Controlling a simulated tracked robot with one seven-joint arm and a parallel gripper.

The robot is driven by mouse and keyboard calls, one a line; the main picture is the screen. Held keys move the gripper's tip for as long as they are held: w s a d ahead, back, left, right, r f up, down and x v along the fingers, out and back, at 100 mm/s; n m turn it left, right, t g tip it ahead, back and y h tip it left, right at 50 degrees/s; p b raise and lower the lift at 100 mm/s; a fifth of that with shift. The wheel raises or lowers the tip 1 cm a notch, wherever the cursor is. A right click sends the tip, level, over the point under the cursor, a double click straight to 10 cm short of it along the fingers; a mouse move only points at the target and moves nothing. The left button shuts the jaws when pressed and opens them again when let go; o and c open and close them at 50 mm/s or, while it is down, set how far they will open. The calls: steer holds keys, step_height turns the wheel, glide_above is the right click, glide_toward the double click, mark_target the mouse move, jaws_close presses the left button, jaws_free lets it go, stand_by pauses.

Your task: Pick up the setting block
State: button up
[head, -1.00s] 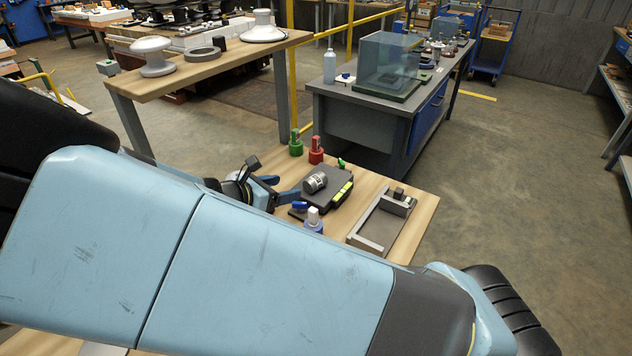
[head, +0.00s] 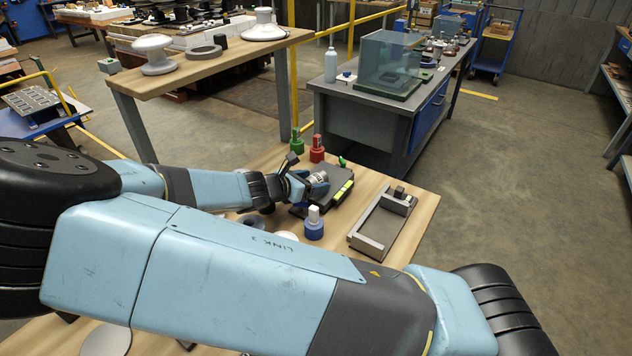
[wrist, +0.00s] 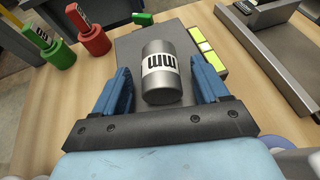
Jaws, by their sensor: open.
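A silver-grey metal cylinder (wrist: 161,72) with a white label and black marks, which I take as the setting block, lies on a dark grey plate (wrist: 128,48). My gripper (wrist: 160,80) is open, with one blue finger on each side of the cylinder in the wrist view. A gap shows on both sides, so neither finger appears to touch it. Whether the fingertips are down at its height I cannot tell. In the head view my gripper (head: 310,184) is over the dark plate (head: 338,190) and mostly hides the cylinder.
Green (head: 295,141) and red (head: 317,149) bottle-like pieces stand behind the plate. A blue piece with a white top (head: 313,224) stands in front. Yellow-green blocks (wrist: 207,48) line the plate's right edge. A grey metal fixture (head: 383,222) lies to the right.

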steer(key=shift+w+d+f, duration=0.1)
steer(key=shift+d, duration=0.05)
steer(key=shift+c, duration=0.4)
jaws_close()
